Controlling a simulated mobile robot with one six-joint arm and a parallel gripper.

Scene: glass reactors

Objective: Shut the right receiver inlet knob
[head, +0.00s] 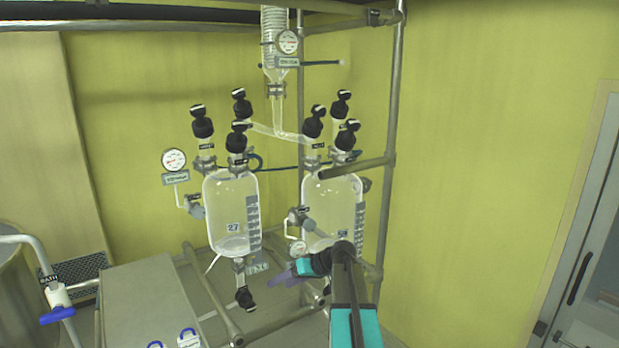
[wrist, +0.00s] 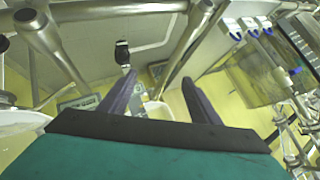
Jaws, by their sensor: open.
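The right receiver (head: 335,200) is a clear glass vessel in the metal frame, partly hidden behind a rail and my arm. Black knobs stand on its top: a front left one (head: 313,122), a back one (head: 342,103) and a right one (head: 348,138). Their small tags are too small to read, so I cannot tell which is the inlet knob. My gripper (head: 278,278) is low in front of this receiver, well below these knobs. In the wrist view its two purple fingers (wrist: 159,88) are spread apart with nothing between them.
The left receiver (head: 231,205) has similar knobs and a bottom valve (head: 244,298). A frame rail (head: 357,167) crosses before the right receiver. A gauge (head: 297,247) sits near my gripper. A grey cabinet (head: 145,300) stands at the lower left. Space right of the frame is clear.

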